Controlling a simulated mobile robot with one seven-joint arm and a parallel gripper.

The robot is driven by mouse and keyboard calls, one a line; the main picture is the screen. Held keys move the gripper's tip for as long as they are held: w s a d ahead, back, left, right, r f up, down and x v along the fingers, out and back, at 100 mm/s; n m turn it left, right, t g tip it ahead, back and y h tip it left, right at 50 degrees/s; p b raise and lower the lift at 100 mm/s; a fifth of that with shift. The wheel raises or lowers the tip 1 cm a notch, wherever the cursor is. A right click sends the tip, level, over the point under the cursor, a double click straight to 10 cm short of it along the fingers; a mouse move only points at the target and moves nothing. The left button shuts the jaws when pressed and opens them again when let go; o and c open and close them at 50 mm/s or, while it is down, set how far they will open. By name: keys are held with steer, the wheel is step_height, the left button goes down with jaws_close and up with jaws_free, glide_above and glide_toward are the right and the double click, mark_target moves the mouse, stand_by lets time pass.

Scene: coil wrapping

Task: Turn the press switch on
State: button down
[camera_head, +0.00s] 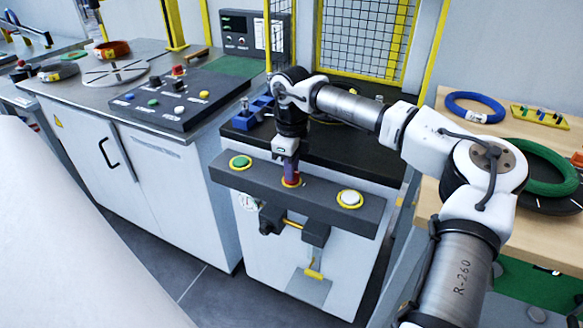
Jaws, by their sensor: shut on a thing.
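A dark grey control bar (325,203) runs across the front of a white press cabinet (260,262). At the bar's middle is a press switch (292,178), a reddish-purple knob with a yellow ring at its base. My gripper (290,165) points straight down from above and is shut on this knob. The fingers hide its upper part, so I cannot tell which way it is turned. A green button (240,162) sits left of it and a white button (350,198) right of it, both with yellow rings.
A wooden table (556,143) at right holds a blue ring (474,107) and a green coil (540,166). A yellow-framed mesh fence (365,38) stands behind.

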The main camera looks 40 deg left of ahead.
steer(key=shift+m, duration=0.5)
steer(key=c, duration=1.4)
jaws_free()
steer(key=shift+c, duration=0.2)
step_height(320, 180, up, 14)
